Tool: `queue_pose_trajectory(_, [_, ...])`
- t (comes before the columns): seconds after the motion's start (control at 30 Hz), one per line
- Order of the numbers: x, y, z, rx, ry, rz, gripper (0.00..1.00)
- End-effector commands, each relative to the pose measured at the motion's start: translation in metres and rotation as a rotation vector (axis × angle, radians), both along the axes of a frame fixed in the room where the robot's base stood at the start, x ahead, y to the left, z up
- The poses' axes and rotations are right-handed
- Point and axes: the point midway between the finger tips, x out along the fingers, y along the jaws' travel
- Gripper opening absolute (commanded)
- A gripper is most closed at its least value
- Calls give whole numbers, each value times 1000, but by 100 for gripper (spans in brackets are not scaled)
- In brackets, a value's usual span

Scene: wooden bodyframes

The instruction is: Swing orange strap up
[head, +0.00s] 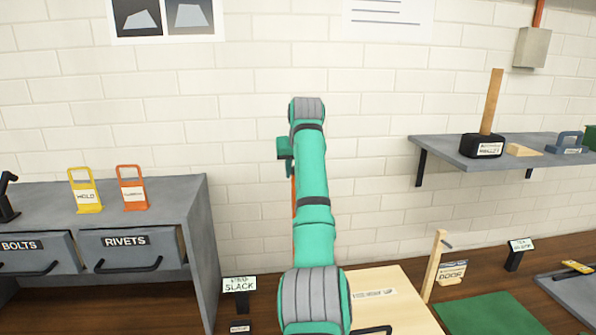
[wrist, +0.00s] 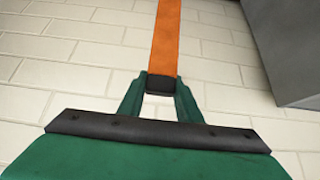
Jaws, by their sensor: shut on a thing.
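The orange strap (wrist: 165,40) runs away from my gripper (wrist: 161,92) across the white brick wall in the wrist view. Its dark end piece (wrist: 161,83) sits between my two green fingers, which are shut on it. In the head view only a thin orange piece of the strap (head: 294,192) shows, beside my arm and below my gripper (head: 291,168). My arm hides the rest of the strap and where its other end is fixed.
A grey cabinet (head: 205,235) with labelled drawers stands at left, a yellow tag (head: 84,199) and an orange tag (head: 132,197) on top. A "SLACK" sign (head: 240,284) stands near a pale wooden box (head: 405,305). A grey shelf (head: 445,152) juts out at right.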

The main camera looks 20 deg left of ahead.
Motion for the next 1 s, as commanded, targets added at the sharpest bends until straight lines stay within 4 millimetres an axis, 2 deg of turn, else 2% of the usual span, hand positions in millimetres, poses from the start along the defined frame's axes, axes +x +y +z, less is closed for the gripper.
queue_pose_trajectory(0.03, [-1, 0, -9, -6, 16, 0, 0])
queue_pose_trajectory(0.1, [-1, 0, -9, -7, 17, 1, 0])
queue_pose_trajectory(0.13, [-1, 0, -9, -7, 17, 1, 36])
queue_pose_trajectory(0.2, [-1, 1, -9, -6, 15, 2, 50])
queue_pose_trajectory(0.57, [-3, 1, 0, -2, 5, 3, 50])
queue_pose_trajectory(0.77, [-17, -7, 21, -2, 2, 2, 50])
queue_pose_trajectory(1.0, [-41, -20, 57, -2, 5, 3, 50])
